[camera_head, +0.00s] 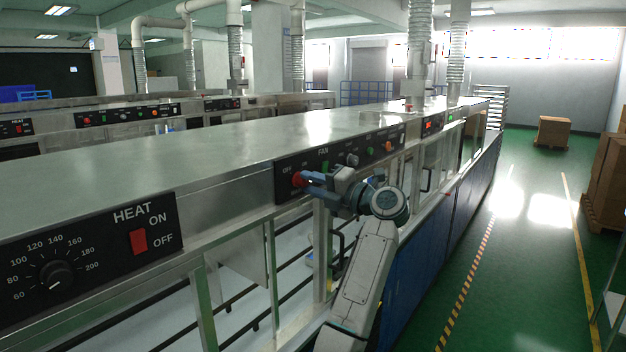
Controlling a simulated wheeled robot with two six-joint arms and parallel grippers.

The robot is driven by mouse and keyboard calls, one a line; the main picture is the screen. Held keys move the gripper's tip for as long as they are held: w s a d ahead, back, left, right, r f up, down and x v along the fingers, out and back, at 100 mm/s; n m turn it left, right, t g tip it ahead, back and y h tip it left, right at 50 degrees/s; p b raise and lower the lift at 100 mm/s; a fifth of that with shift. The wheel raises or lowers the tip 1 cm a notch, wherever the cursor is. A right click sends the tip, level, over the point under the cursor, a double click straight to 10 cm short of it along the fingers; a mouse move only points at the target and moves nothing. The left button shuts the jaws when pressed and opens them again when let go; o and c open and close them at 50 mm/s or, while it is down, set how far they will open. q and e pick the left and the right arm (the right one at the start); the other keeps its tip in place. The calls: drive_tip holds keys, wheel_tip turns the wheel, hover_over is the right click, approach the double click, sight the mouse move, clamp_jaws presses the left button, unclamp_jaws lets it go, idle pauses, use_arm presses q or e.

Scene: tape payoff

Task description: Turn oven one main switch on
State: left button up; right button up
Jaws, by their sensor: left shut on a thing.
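A long steel oven (215,152) runs from the near left to the back right. On its front is a black control panel (375,142) with FAN and OFF lettering. A red knob (298,180) is at the panel's left end, beside the OFF lettering. My right gripper is not in view.
A nearer black panel (92,248) has a HEAT dial (56,275) and a red ON/OFF rocker switch (138,241). Door handles and frames stick out below the panels. The green floor aisle (490,260) on the right is clear.

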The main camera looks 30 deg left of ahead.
use_arm(q)
drive_tip(key=shift+r+m+p, duration=0.1)
drive_tip(key=shift+m+p, duration=0.2)
drive_tip(key=shift+m, duration=0.7)
drive_tip(key=o, duration=1)
drive_tip(key=d+b, duration=0.4)
drive_tip(key=d, duration=0.6)
drive_tip(key=shift+s+d+f+b, duration=0.3)
drive_tip(key=shift+s+d+f, duration=0.1)
